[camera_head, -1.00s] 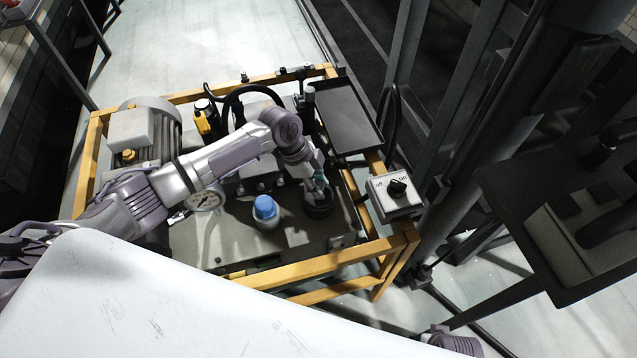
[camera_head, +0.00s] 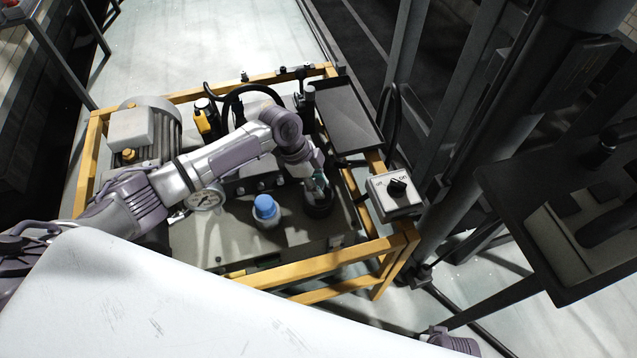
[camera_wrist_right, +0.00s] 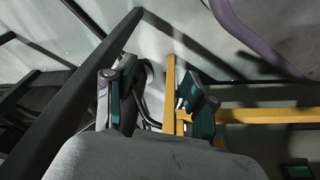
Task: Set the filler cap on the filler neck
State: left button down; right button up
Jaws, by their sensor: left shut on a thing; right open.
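My left gripper (camera_head: 319,184) reaches in from the left over the tank top, its fingers pointing down. It is shut on the filler cap, which is mostly hidden by the fingers. Directly under the fingers is a dark round piece (camera_head: 318,208) standing on the tank top, at the place of the filler neck. Cap and neck cannot be told apart there, nor whether they touch. My right gripper (camera_wrist_right: 156,95) is open and empty in the right wrist view, with its two green-padded fingers apart.
A blue-topped canister (camera_head: 266,210) stands just left of the left gripper. A switch box (camera_head: 394,193) and a black tray (camera_head: 345,115) are on the right of the yellow frame (camera_head: 330,262). A gauge (camera_head: 205,198) and a motor (camera_head: 135,130) are on the left.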

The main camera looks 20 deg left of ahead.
jog(key=shift+s+f, duration=0.25)
jog(key=shift+f, duration=0.45)
jog(key=shift+s+f, duration=0.25)
jog(key=shift+f, duration=0.45)
dwell(1.1)
pick_arm(q)
jog(key=shift+f, duration=0.2)
pick_arm(e)
jog(key=shift+w+r, duration=0.15)
jog(key=shift+r, duration=0.1)
pick_arm(q)
grip_release()
dwell(0.6)
dwell(0.5)
